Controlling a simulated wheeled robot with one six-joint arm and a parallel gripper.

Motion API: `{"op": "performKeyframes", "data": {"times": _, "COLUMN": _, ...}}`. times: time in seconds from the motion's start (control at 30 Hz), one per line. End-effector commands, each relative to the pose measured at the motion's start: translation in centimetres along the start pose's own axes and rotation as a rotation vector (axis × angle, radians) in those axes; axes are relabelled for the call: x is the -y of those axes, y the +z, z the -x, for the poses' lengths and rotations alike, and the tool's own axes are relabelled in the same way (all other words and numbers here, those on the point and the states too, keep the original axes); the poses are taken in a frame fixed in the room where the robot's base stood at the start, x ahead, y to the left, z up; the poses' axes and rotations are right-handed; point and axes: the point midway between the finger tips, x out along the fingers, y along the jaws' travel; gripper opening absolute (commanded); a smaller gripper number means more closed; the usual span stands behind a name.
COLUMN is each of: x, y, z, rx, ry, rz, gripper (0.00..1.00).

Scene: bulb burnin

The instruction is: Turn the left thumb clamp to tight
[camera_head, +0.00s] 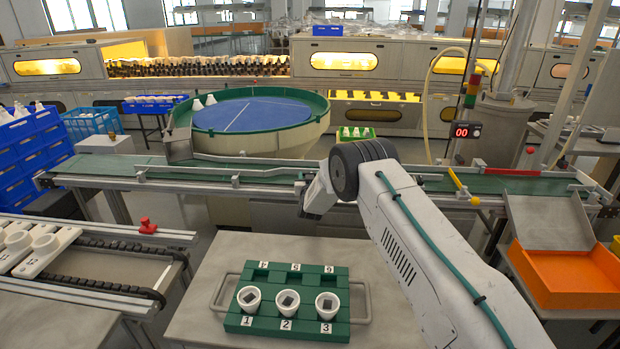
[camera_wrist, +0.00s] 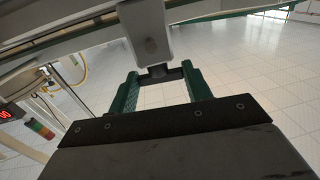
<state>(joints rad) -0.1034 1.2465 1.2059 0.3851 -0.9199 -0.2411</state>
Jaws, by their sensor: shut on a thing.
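In the wrist view, my gripper (camera_wrist: 158,74) has its two green fingers on either side of a small dark knob (camera_wrist: 158,71). The knob sits at the lower end of a light grey block (camera_wrist: 148,32) below a rail, and I take it to be the thumb clamp. The fingers are shut on the knob. In the head view, my gripper (camera_head: 316,196) is at the near edge of the green conveyor, mostly behind my dark wrist joint. The clamp in its grasp is hidden there, and I cannot tell how tight it is.
The green conveyor (camera_head: 240,175) with metal guide rails crosses the scene. A green rack (camera_head: 265,325) with several white cups stands on the bench below. An orange bin (camera_head: 570,280) is at right. A red fitting (camera_head: 147,226) sits on the left table's rail.

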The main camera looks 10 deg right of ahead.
Motion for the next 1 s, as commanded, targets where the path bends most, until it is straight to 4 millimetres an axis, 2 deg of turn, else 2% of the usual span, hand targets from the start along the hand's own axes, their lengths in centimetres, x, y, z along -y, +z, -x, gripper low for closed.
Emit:
{"op": "performKeyframes", "data": {"times": 0.2, "x": 0.30, "y": -0.19, "z": -0.07, "rx": -0.003, "ry": 0.109, "rz": -0.001, "gripper": 0.26}}
{"op": "performKeyframes", "data": {"times": 0.6, "x": 0.23, "y": -0.19, "z": -0.04, "rx": -0.001, "ry": 0.130, "rz": 0.000, "gripper": 0.26}}
{"op": "performKeyframes", "data": {"times": 0.63, "x": 0.23, "y": -0.19, "z": -0.04, "rx": -0.001, "ry": 0.130, "rz": 0.000, "gripper": 0.57}}
{"op": "performKeyframes", "data": {"times": 0.7, "x": 0.22, "y": -0.16, "z": -0.04, "rx": -0.001, "ry": 0.130, "rz": 0.000, "gripper": 0.71}}
{"op": "performKeyframes", "data": {"times": 1.0, "x": 0.26, "y": -0.08, "z": 0.17, "rx": 0.001, "ry": 0.129, "rz": 0.000, "gripper": 0.71}}
